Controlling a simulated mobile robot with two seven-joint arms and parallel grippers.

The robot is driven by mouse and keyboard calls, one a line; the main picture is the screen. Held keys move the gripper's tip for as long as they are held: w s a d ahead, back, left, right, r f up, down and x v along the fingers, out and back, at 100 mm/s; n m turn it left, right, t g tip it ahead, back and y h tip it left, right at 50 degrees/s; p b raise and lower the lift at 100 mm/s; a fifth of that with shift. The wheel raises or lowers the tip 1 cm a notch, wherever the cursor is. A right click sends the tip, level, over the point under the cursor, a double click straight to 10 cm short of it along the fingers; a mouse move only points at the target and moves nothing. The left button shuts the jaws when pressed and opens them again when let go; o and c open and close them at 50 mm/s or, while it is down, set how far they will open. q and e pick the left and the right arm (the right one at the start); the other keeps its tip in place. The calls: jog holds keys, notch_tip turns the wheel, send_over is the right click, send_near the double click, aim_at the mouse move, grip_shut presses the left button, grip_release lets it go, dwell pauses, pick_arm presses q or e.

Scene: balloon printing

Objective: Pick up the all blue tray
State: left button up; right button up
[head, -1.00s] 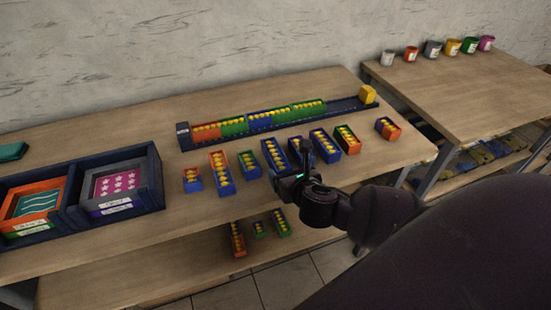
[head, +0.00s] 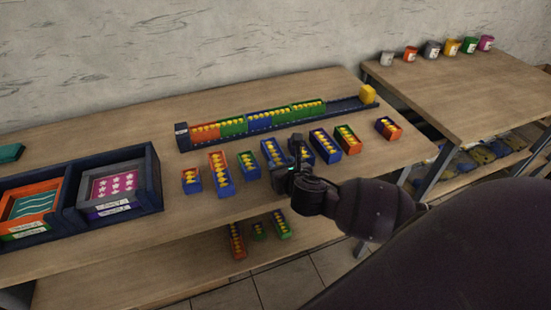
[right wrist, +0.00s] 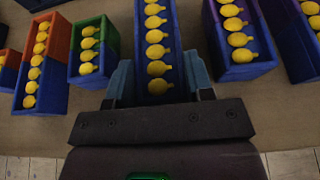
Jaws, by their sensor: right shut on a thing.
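A long all-blue tray (right wrist: 159,88) with a row of yellow balloon shapes lies between the fingers of my right gripper (right wrist: 159,85) in the right wrist view. The fingers press on its two long sides near its front end. In the head view the same blue tray (head: 270,150) is in the row on the table, partly hidden by my right gripper (head: 288,162). I cannot tell any gap between the tray and the tabletop. My left gripper is not in view.
Framed boxes (head: 150,190) stand at left.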

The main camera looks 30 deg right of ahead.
jog(key=shift+r, duration=0.1)
jog(key=shift+r, duration=0.2)
notch_tip(320, 180, up, 18)
jog(key=p, duration=0.4)
jog(key=s+a+f+n+y, duration=0.1)
jog(key=a, duration=0.2)
jog(key=s+a+f+y, duration=0.1)
jog(key=a+f, duration=0.1)
jog(key=a, duration=0.2)
jog(key=s+a+f+n+y, duration=0.1)
jog(key=a, duration=0.3)
jog(key=shift+s+a+f+n, duration=0.2)
jog(key=shift+f+n, duration=0.1)
jog(key=shift+f, duration=0.05)
jog(key=shift+t, duration=0.3)
